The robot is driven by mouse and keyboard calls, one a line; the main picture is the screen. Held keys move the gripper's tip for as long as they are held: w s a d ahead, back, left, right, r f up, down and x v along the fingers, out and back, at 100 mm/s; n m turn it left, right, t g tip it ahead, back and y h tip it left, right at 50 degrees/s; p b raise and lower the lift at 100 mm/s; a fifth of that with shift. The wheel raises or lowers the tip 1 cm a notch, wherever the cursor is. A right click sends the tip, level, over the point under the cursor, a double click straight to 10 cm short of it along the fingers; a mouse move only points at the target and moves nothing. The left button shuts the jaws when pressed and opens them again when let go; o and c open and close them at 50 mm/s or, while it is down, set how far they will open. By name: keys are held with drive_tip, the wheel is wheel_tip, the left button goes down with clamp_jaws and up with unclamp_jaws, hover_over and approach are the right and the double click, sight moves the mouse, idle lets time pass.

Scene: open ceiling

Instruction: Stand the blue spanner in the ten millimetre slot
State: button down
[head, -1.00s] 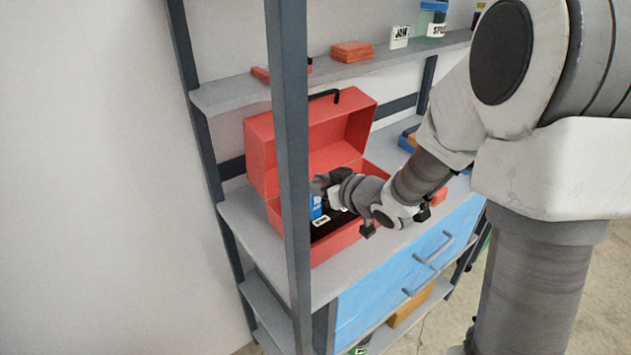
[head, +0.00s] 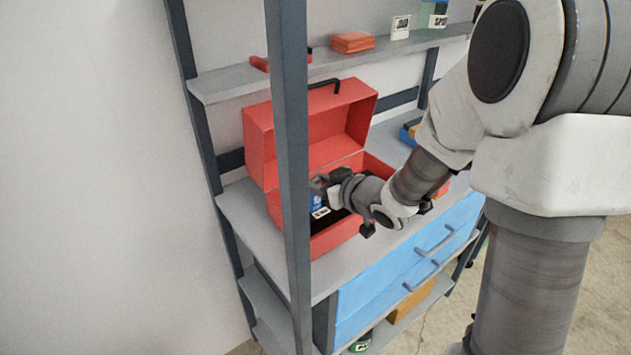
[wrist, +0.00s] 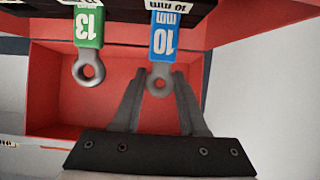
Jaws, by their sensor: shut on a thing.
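The blue spanner (wrist: 163,40), marked 10 mm, hangs from the top of the wrist view, its grey ring end (wrist: 161,80) between my fingertips. My gripper (wrist: 160,76) is shut on that ring. A black rack (wrist: 115,22) runs along the top of the wrist view, with a white 10 mm label (wrist: 166,5) right by the blue handle. The spanner's far end is hidden, so I cannot tell how deep it sits in the slot. In the head view my gripper (head: 318,184) is inside the red toolbox (head: 340,240), above the blue patch of the spanner (head: 317,201).
A green spanner (wrist: 88,28) marked 13 stands in the rack left of the blue one. The toolbox's open lid (head: 315,115) rises behind my gripper. A dark shelf post (head: 288,150) crosses in front of the box. A shelf (head: 225,88) with small items runs above.

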drive_tip(key=shift+f+b, duration=0.3)
drive_tip(key=shift+f, duration=0.15)
drive_tip(key=shift+c, duration=1.8)
unclamp_jaws()
drive_tip(key=shift+r, duration=0.15)
